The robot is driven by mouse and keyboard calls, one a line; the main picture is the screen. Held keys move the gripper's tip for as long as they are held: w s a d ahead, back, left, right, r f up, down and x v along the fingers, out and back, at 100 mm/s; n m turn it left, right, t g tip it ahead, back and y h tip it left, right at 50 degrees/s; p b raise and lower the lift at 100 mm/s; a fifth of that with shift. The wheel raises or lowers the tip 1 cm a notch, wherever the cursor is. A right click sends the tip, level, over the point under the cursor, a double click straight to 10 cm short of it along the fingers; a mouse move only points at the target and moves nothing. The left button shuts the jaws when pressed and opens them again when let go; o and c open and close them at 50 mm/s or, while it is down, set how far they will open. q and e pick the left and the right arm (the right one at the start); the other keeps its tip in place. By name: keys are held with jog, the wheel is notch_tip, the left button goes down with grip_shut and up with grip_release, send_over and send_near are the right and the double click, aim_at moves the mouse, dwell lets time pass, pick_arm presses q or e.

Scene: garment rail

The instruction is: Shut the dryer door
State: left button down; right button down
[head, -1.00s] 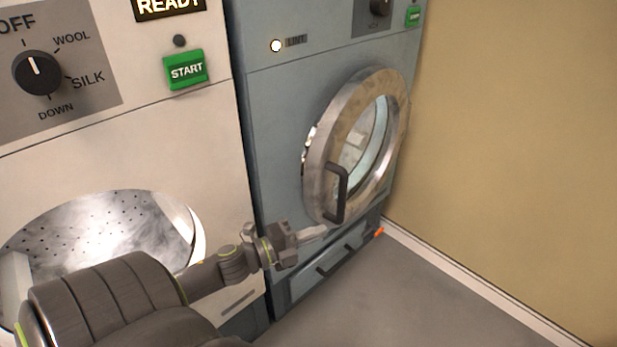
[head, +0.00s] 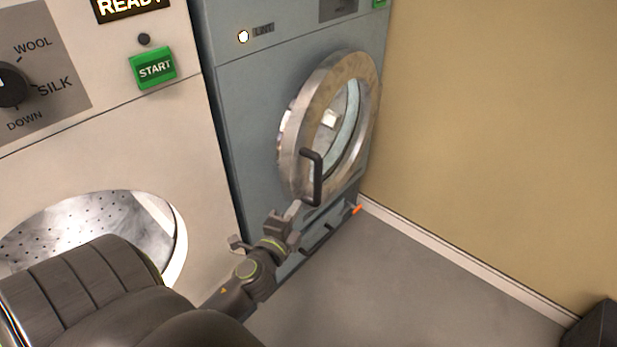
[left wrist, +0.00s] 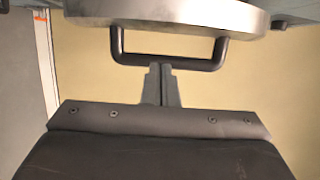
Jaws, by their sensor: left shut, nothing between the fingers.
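The dryer door (head: 298,163) is a round metal ring with a glass pane on the blue-grey dryer (head: 245,110). It stands out from the dryer's front at an angle, partly open. Its dark bar handle (head: 317,178) is on the lower part of the ring and also shows in the left wrist view (left wrist: 118,45). My left gripper (head: 294,209) is shut and empty, just below and left of the handle. In the left wrist view its closed fingertips (left wrist: 160,68) are at the middle of the handle bar; I cannot tell whether they touch. My right gripper is out of view.
A cream machine (head: 120,140) with a round opening and green START button stands left of the dryer. A tan wall (head: 480,130) is close on the right. Grey floor (head: 400,280) is clear in front. A dark object (head: 600,326) is at the lower right corner.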

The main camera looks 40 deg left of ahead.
pick_arm(q)
send_over(309, 198)
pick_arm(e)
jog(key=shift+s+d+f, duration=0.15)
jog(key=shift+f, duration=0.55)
